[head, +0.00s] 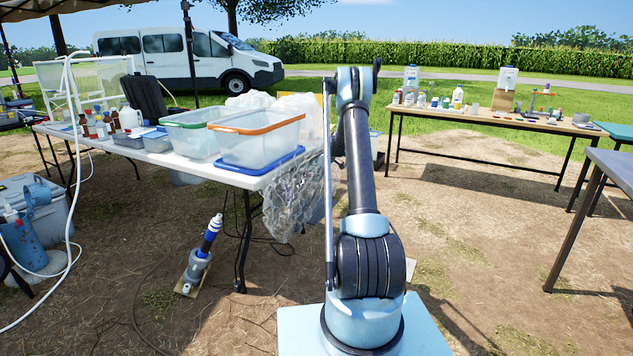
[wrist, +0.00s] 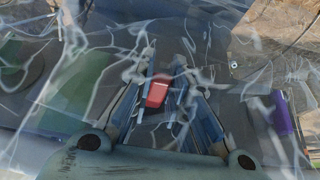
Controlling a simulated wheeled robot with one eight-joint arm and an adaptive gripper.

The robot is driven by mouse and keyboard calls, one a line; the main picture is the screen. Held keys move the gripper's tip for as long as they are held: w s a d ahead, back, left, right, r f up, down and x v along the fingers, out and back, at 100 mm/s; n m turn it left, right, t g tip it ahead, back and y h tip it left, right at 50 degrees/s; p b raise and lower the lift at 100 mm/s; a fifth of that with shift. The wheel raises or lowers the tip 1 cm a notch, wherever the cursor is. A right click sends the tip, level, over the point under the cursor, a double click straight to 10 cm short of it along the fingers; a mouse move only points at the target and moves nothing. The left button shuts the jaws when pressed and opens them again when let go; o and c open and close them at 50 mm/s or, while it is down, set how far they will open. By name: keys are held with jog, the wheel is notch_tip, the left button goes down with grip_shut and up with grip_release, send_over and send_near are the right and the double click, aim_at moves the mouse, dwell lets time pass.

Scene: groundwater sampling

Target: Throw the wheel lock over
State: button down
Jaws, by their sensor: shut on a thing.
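In the wrist view a small red piece (wrist: 157,92), seemingly the wheel lock's lever, sits between the fingers of my gripper (wrist: 162,80). The fingers are closed in on its two sides. Clear, crinkled plastic film lies across this view and blurs the edges, so the wheel and the rest of the lock cannot be made out. In the head view my arm reaches forward past the left table's right end, and my gripper is hidden behind it.
The left table (head: 260,178) holds a clear bin with an orange rim (head: 258,140) and one with a green rim (head: 190,138). Clear plastic film (head: 290,195) hangs off its right end. A long table (head: 480,122) stands at the back right. A purple object (wrist: 282,115) lies right of my gripper.

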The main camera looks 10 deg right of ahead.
jog(key=shift+a, duration=0.25)
jog(key=c, duration=1.6)
grip_release()
jog(key=shift+o, duration=0.4)
jog(key=shift+d, duration=0.1)
jog(key=v, duration=1.1)
jog(key=shift+d+r, duration=0.3)
jog(key=shift+s+r, duration=0.1)
jog(key=shift+s, duration=0.1)
